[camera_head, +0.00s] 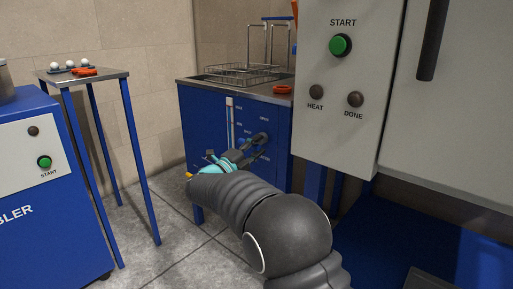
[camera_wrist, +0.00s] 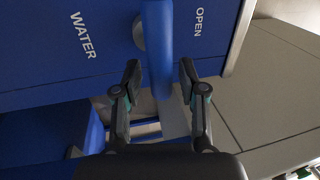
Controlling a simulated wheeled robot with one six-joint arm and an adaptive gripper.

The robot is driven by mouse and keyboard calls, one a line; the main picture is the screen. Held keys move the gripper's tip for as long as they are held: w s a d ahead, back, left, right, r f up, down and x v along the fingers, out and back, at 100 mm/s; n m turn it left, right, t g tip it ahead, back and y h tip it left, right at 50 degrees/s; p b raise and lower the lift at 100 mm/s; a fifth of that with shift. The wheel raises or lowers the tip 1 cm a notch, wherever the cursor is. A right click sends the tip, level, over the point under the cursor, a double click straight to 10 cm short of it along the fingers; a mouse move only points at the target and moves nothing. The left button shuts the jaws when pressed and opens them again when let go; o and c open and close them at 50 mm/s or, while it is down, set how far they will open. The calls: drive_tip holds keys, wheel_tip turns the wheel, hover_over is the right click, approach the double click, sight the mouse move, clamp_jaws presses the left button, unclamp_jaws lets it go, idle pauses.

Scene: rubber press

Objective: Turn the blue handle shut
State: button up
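The blue handle (camera_wrist: 158,50) is a smooth blue bar seen in the wrist view, running down from the top edge beside a round grey pivot (camera_wrist: 139,32). The word OPEN is on its right and WATER on its left. My gripper (camera_wrist: 160,76) is open, with one dark fingertip on each side of the handle. A gap shows on the right side; contact on the left cannot be told. In the head view my gripper (camera_head: 247,150) is at the front of the blue wash cabinet (camera_head: 203,135). I cannot make out the handle there.
A wire rack (camera_head: 238,74) and an orange ring (camera_head: 283,89) are on the cabinet's top. A large grey panel with a green START button (camera_head: 340,45) stands close on the right. A small table (camera_head: 121,73) stands at left, with open floor between.

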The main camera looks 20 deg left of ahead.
drive_tip(key=shift+s+a, duration=0.15)
drive_tip(key=shift+a, duration=0.05)
drive_tip(key=v, duration=1.1)
drive_tip(key=shift+s+f, duration=0.15)
drive_tip(key=shift+s, duration=0.15)
drive_tip(key=shift+a, duration=0.15)
